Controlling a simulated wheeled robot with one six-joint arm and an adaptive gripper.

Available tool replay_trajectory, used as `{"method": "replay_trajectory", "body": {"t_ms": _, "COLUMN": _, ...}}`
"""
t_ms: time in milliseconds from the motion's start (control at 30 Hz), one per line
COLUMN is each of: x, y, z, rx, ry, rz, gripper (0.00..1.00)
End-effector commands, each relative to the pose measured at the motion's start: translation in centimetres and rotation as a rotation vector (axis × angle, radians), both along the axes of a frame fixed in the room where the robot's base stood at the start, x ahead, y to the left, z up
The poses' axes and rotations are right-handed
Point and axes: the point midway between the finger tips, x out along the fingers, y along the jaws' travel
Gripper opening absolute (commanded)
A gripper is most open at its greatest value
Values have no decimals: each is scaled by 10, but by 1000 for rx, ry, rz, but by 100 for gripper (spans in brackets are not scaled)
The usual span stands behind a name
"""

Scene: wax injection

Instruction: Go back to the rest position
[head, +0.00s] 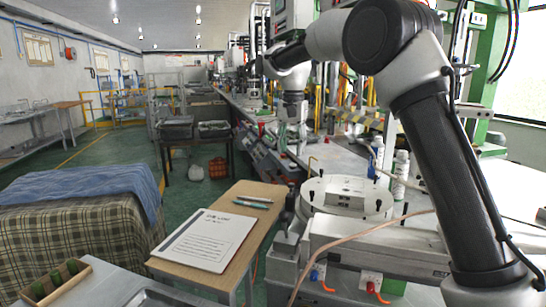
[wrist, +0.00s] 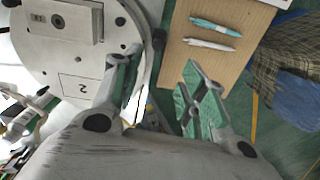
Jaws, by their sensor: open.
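My gripper (wrist: 160,72) is open and empty, its two fingers spread apart in the wrist view. In that view it hangs over the gap between a round white plate (wrist: 38,65) on the left and a wooden desk top (wrist: 222,65) on the right. In the head view my arm arches up from the lower right and reaches over to the upper middle. The fingers are hard to make out there. The round plate (head: 318,188) with a metal block (head: 345,198) on it sits below the arm.
The wooden desk (head: 250,195) holds a paper sheet (head: 207,240) and two pens (head: 252,202). A blue cloth (head: 85,185) lies over a checked cover at left. White bottles (head: 400,170) stand behind the machine. Green floor is open at mid-left.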

Motion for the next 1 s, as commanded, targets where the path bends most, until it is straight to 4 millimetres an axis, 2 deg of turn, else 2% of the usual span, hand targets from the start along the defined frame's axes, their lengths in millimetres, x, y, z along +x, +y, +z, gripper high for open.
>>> {"method": "replay_trajectory", "body": {"t_ms": 67, "x": 1, "y": 0, "z": -10, "rx": 0, "ry": -6, "rz": 94, "gripper": 42}}
{"method": "replay_trajectory", "body": {"t_ms": 133, "x": -11, "y": -4, "z": -37, "rx": -10, "ry": 25, "rz": 203, "gripper": 42}}
{"method": "replay_trajectory", "body": {"t_ms": 267, "x": -49, "y": -26, "z": -48, "rx": -13, "ry": 33, "rz": 372, "gripper": 42}}
{"method": "replay_trajectory", "body": {"t_ms": 467, "x": -120, "y": -80, "z": -39, "rx": -9, "ry": 1, "rz": 538, "gripper": 42}}
{"method": "replay_trajectory", "body": {"t_ms": 633, "x": -191, "y": -128, "z": -31, "rx": -13, "ry": -50, "rz": 624, "gripper": 42}}
{"method": "replay_trajectory", "body": {"t_ms": 800, "x": -263, "y": -168, "z": -31, "rx": -26, "ry": -108, "rz": 654, "gripper": 42}}
{"method": "replay_trajectory", "body": {"t_ms": 1000, "x": -340, "y": -204, "z": -40, "rx": -48, "ry": -188, "rz": 611, "gripper": 42}}
